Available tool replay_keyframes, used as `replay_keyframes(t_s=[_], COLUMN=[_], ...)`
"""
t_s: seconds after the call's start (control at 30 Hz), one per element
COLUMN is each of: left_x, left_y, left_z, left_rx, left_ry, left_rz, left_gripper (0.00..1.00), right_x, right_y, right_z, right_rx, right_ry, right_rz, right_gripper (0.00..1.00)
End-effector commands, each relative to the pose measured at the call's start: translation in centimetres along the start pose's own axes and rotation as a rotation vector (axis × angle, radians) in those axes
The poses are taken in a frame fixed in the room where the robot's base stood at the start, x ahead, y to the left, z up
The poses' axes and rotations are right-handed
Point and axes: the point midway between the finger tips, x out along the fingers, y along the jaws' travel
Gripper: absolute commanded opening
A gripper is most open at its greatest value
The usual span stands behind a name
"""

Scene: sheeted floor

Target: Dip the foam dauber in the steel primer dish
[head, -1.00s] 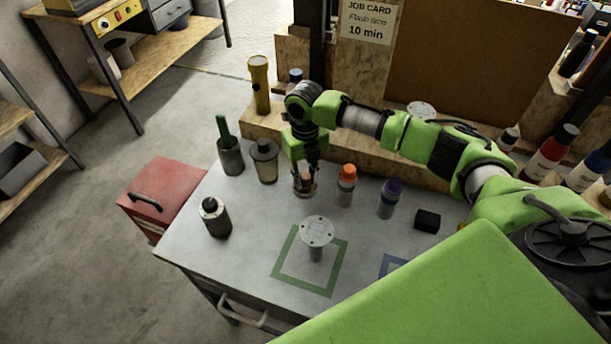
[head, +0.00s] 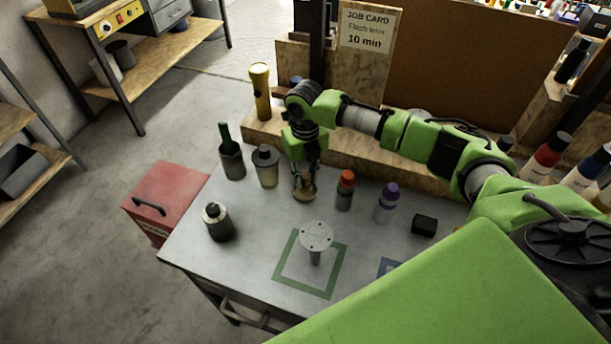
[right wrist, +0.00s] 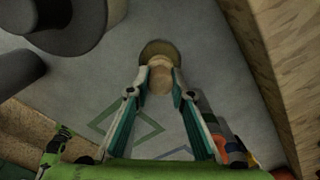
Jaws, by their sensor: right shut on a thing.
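My right gripper (head: 304,182) is low over the back middle of the grey table. I cannot tell whether the dauber touches the dish's contents. My left gripper is out of view.
An orange-capped bottle (head: 345,190) and a purple-capped bottle (head: 387,203) stand right of the gripper. A flanged metal part (head: 316,236) stands in the green square in front.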

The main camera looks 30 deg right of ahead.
Motion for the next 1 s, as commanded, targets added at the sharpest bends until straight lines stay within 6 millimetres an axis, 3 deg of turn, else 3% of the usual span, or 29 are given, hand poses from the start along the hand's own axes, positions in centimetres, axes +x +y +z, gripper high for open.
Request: replay_keyframes(t_s=[0.5, 1.0], left_x=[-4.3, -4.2], left_y=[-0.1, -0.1], left_z=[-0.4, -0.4], left_rx=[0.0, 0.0], left_ry=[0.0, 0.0], left_rz=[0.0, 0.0], left_gripper=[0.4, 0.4], right_x=[-4.4, -4.3], right_y=[0.0, 0.0], right_z=[0.0, 0.0], right_rx=[0.0, 0.0], right_ry=[-0.001, -0.001], right_rz=[0.0, 0.0], right_gripper=[0.04, 0.04])
